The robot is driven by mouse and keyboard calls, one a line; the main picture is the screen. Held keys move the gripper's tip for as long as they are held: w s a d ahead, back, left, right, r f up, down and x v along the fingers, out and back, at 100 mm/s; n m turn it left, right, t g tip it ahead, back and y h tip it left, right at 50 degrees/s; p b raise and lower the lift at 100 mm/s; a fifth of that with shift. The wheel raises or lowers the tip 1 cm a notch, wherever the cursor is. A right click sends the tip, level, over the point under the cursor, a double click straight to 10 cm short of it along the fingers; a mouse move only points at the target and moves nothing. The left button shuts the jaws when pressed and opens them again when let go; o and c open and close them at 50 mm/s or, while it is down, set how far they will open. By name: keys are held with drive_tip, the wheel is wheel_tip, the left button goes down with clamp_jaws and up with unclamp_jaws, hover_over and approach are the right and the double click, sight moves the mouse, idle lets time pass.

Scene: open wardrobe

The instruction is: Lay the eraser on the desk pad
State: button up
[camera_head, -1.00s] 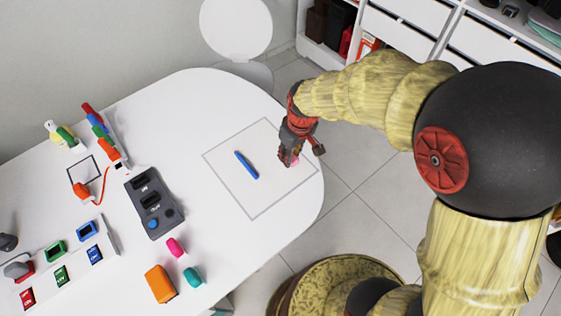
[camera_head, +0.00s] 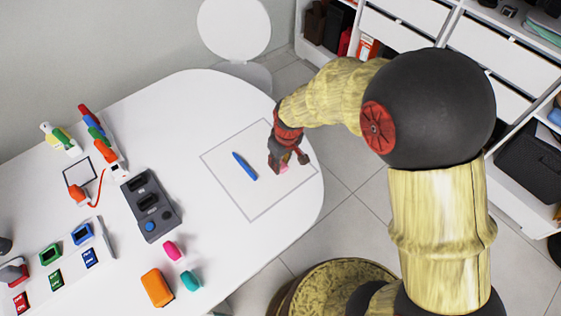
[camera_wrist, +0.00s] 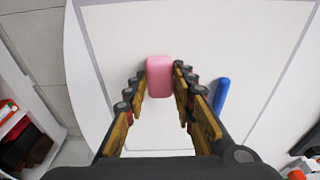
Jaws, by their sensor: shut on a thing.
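The pink eraser (camera_wrist: 159,76) is between my gripper's fingertips in the wrist view. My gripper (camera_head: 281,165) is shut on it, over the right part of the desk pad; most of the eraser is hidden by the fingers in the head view. I cannot tell whether the eraser touches the pad. The desk pad (camera_head: 262,201) is a pale square with a grey outline at the table's right end. A blue pen-like stick (camera_head: 245,166) lies on the pad, left of my gripper; it also shows in the wrist view (camera_wrist: 221,97).
A dark grey device (camera_head: 151,205) stands left of the pad. Pink (camera_head: 172,251), teal (camera_head: 190,280) and orange (camera_head: 156,288) blocks lie near the front edge. Several coloured items are farther left. A white chair (camera_head: 235,30) is behind the table. The pad's front part is clear.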

sight(284, 168)
drive_tip(key=shift+f, duration=0.15)
drive_tip(key=o, duration=1)
drive_tip(key=s+d+r+m+t+p, duration=0.1)
drive_tip(key=s+d+r, duration=0.2)
drive_tip(key=r, duration=0.5)
drive_tip(key=s+d+r+m+p, duration=0.1)
drive_tip(key=s+d+r, duration=0.1)
drive_tip(key=r, duration=0.6)
drive_tip(key=s+d+r+m+t, duration=0.1)
drive_tip(key=s+d+r, duration=0.2)
drive_tip(key=r, duration=0.5)
drive_tip(key=s+d+r+m+t+h, duration=0.1)
drive_tip(key=s+d+r, duration=0.4)
drive_tip(key=s, duration=0.7)
drive_tip(key=d+m+t, duration=0.1)
drive_tip(key=m, duration=0.1)
drive_tip(key=shift+d+r+m, duration=0.15)
drive_tip(key=shift+r+m, duration=0.25)
drive_tip(key=shift+f, duration=0.1)
